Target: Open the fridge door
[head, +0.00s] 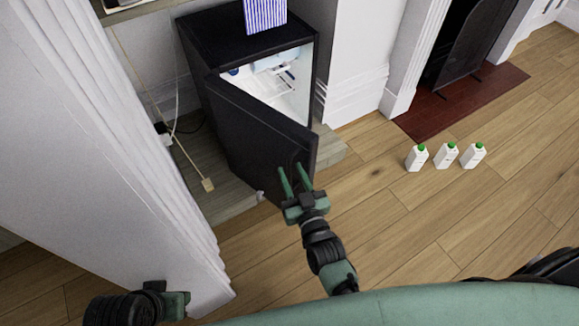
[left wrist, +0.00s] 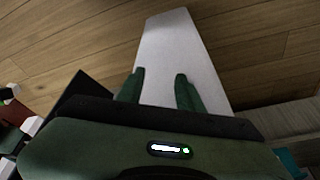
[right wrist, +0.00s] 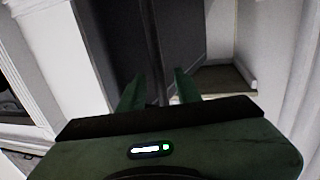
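The small black fridge (head: 250,45) stands against the wall, and its black door (head: 262,135) is partly open, showing a white lit interior (head: 285,85) with shelves. My right gripper (head: 294,178) is in front of the door's outer face, near its free edge. In the right wrist view its two fingers (right wrist: 158,90) are apart, with a dark upright edge of the door (right wrist: 155,50) seen between them; I cannot tell whether they touch it. My left gripper (left wrist: 160,92) is open and empty, with a pale surface beyond its fingers. In the head view the left arm is low at the left.
A striped box (head: 264,14) stands on top of the fridge. Three white bottles with green caps (head: 445,156) stand on the wooden floor at the right. A white panelled wall (head: 95,140) rises close on the left.

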